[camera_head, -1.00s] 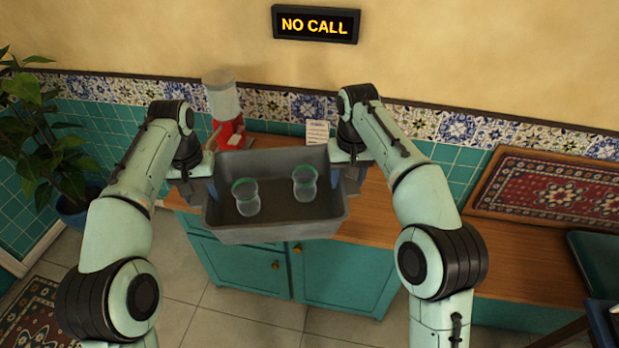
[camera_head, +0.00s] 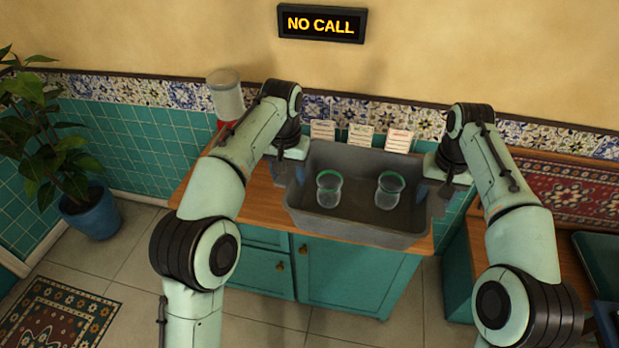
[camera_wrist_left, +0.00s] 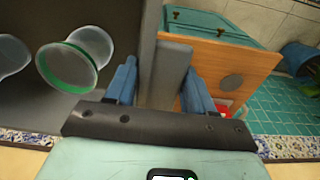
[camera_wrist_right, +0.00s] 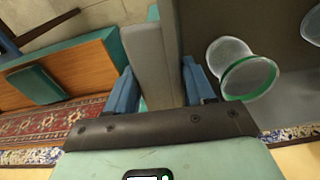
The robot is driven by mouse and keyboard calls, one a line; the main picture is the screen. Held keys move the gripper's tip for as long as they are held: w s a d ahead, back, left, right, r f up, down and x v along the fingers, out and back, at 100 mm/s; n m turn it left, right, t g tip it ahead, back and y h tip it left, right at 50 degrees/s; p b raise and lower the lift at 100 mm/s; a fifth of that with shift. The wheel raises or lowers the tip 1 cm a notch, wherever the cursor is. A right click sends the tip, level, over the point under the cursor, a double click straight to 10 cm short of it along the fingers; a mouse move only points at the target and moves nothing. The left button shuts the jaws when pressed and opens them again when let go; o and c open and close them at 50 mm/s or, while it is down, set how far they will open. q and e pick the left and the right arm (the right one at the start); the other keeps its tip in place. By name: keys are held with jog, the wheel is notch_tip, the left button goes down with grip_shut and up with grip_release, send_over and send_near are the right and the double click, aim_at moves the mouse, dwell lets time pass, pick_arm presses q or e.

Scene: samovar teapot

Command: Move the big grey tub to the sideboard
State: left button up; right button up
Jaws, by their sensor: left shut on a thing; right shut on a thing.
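The big grey tub (camera_head: 350,228) is over the wooden top of the teal sideboard (camera_head: 255,200); I cannot tell whether it touches the top. Two clear glasses with green rims stand in it, one on the left (camera_head: 329,190) and one on the right (camera_head: 390,190). My left gripper (camera_head: 290,170) is shut on the tub's left wall, which shows between its blue fingers in the left wrist view (camera_wrist_left: 168,78). My right gripper (camera_head: 440,180) is shut on the right wall, seen in the right wrist view (camera_wrist_right: 150,65).
Several small cards (camera_head: 361,134) stand behind the tub against the tiles. A red-based dispenser with a clear top (camera_head: 226,95) is at the sideboard's left back. A bench with a patterned red cushion (camera_head: 560,200) is on the right. A potted plant (camera_head: 92,212) stands far left.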

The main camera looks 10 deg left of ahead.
pick_arm(q)
jog(key=shift+d+f, duration=0.1)
jog(key=shift+d, duration=0.3)
pick_arm(e)
jog(key=shift+a, duration=0.4)
